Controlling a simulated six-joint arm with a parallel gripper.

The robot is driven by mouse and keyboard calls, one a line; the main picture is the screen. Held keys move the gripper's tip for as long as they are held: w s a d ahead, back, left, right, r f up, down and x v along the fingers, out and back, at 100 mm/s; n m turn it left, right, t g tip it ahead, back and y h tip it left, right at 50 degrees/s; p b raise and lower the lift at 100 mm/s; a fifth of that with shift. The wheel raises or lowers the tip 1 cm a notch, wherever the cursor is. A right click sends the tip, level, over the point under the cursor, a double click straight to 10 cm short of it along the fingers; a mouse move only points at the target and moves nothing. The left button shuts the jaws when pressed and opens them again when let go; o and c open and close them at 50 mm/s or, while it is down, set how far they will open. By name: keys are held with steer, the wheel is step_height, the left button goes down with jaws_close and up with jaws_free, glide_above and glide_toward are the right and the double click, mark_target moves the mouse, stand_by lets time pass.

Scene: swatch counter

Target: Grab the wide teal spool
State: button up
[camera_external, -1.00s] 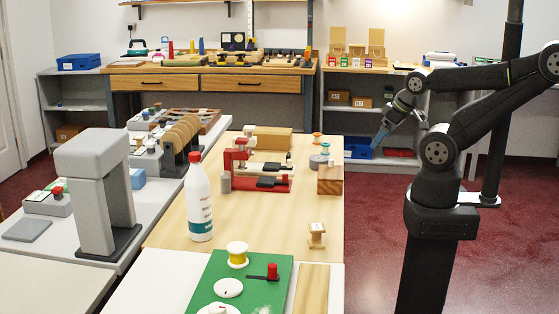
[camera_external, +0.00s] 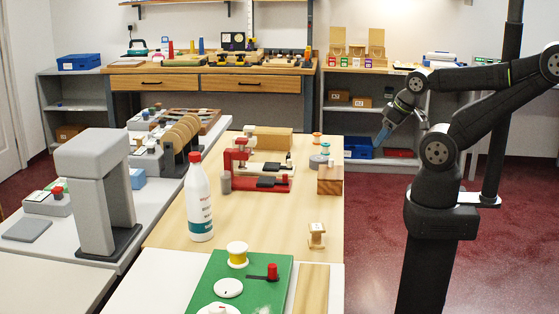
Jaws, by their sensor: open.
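A small teal spool (camera_external: 326,149) stands near the right edge of the wooden table, behind a wooden block. My gripper (camera_external: 382,136) is to its right, past the table edge and above the floor, apart from the spool. Its jaws are open, with nothing seen between them. The spool's lower part is hard to make out at this size.
A grey disc (camera_external: 318,160) and an orange-topped spool (camera_external: 316,137) crowd the teal spool. The wooden block (camera_external: 330,180) is in front. A red device (camera_external: 262,180) stands to the left, a white bottle (camera_external: 199,205) nearer. The table's front right is mostly clear around a pale spool (camera_external: 317,235).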

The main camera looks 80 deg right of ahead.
steer(key=shift+r, duration=0.1)
steer(key=shift+c, duration=0.5)
steer(key=w+d+r+m+g, duration=0.1)
steer(key=w+d+r+m, duration=0.1)
steer(key=w+d+r, duration=0.4)
steer(key=m+g, duration=0.3)
steer(key=m, duration=0.2)
glide_above(326, 144)
steer(key=s+a, duration=0.1)
steer(key=a, duration=0.1)
steer(key=s+a+x, duration=0.1)
steer(key=x, duration=0.6)
steer(key=shift+y, duration=0.3)
steer(key=f, duration=0.6)
steer(key=w+d+f, duration=0.1)
steer(key=f, duration=1)
steer(key=shift+w+d+f, duration=0.25)
steer(key=shift+d+f, duration=0.15)
steer(key=c, duration=1)
steer(key=shift+c, duration=0.2)
steer(key=shift+r, duration=0.1)
